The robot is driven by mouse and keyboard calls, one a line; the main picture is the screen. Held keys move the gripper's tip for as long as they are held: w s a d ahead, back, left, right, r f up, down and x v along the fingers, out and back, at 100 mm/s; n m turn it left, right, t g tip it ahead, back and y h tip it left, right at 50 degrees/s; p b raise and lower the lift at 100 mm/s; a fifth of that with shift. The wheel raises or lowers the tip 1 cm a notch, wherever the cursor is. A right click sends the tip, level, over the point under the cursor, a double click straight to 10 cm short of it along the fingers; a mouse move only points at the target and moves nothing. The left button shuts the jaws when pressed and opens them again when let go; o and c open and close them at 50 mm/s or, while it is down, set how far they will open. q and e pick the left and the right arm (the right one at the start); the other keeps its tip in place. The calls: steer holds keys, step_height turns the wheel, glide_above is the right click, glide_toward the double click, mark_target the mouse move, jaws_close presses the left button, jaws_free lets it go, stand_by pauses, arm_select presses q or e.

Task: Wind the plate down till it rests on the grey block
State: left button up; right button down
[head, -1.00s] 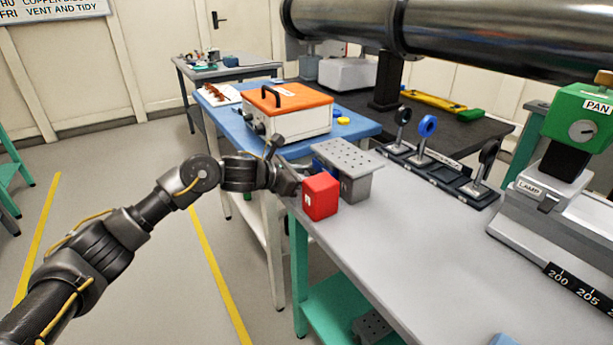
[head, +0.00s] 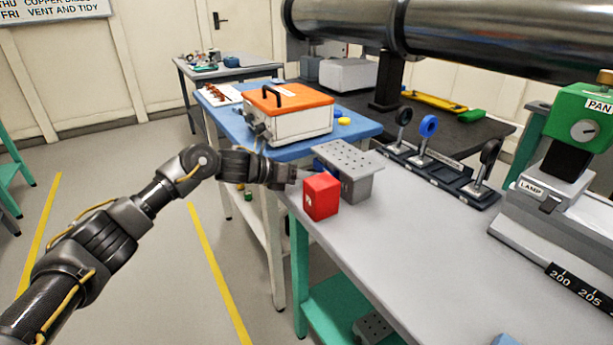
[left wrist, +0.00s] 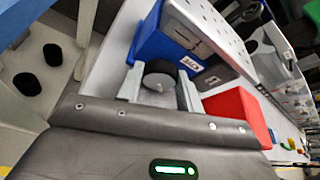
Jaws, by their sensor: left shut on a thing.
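The grey plate (head: 347,157) with rows of holes lies level on top of a blue jack body (head: 320,164), at the far left end of the grey bench. The grey block (head: 357,188) stands under the plate's near right side. I cannot tell whether a thin gap separates them. My left gripper (head: 298,177) reaches in from the left beside the red block. In the left wrist view, my left gripper (left wrist: 160,88) is shut on a dark round knob (left wrist: 160,70) beside the blue jack body. The plate (left wrist: 218,25) shows above. My right gripper is out of view.
A red block (head: 321,197) stands close to my left gripper and in front of the grey block. A holder with lens mounts (head: 440,172) and a lamp stage (head: 550,222) lie to the right. The bench middle (head: 420,240) is clear.

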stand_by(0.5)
arm_select(q)
steer(key=o, duration=1)
steer(key=shift+a, duration=0.1)
steer(key=v, duration=1)
steer(key=shift+s+a, duration=0.1)
steer(key=shift+a, duration=0.2)
